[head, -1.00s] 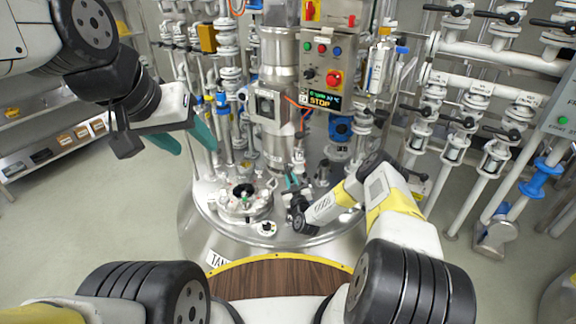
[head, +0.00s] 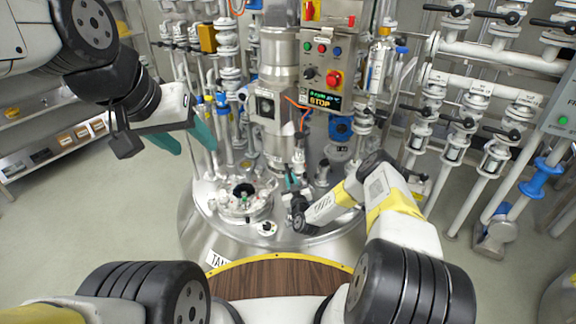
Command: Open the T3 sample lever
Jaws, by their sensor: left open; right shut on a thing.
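The steel tank lid (head: 222,207) stands in the middle of the head view, with several fittings on it. A slim white sample fitting (head: 298,158) rises from the lid behind my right gripper. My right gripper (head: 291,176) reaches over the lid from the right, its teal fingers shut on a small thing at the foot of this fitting. That thing looks like the sample lever, but the fingers hide most of it and I cannot read a T3 label. My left gripper (head: 187,140) is open and empty, in the air left of the tank.
A round port (head: 245,200) with clamps sits on the lid left of my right gripper. A control box (head: 328,62) with a red stop button hangs above. Valve pipes (head: 490,90) fill the right side. A shelf (head: 55,155) stands at the left; the floor between is clear.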

